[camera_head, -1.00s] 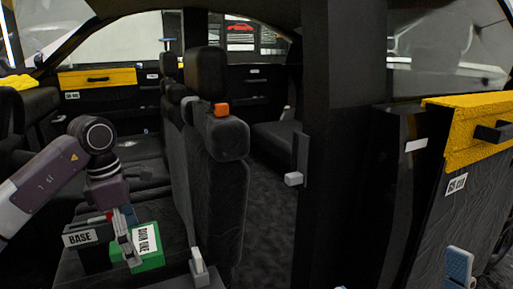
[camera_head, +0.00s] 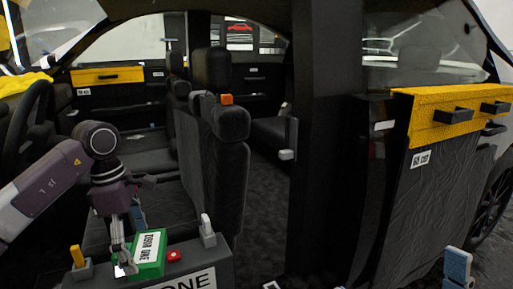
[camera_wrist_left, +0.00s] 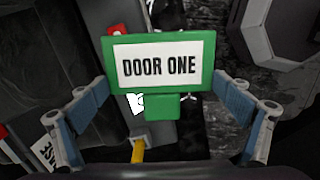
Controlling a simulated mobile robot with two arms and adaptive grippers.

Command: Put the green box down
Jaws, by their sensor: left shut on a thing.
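The green box (camera_head: 150,268) has a white label reading "DOOR ONE". My left gripper (camera_head: 124,262) is shut on it at the lower left of the head view. The left wrist view shows the labelled face of the box (camera_wrist_left: 160,65) upright between my left fingers, with a green tab below the label. In the head view the box shows over or beside a dark station; I cannot tell whether it touches it. At the lower right edge, a blue-grey finger of my right gripper (camera_head: 458,265) shows; the rest is out of frame.
The dark station (camera_head: 215,262) has a yellow lever (camera_head: 77,257), a red button (camera_head: 175,255), a pale lever (camera_head: 207,228) and a label ending in "ONE". Car seats (camera_head: 225,150) stand behind it. A door panel with yellow trim (camera_head: 450,115) is at right.

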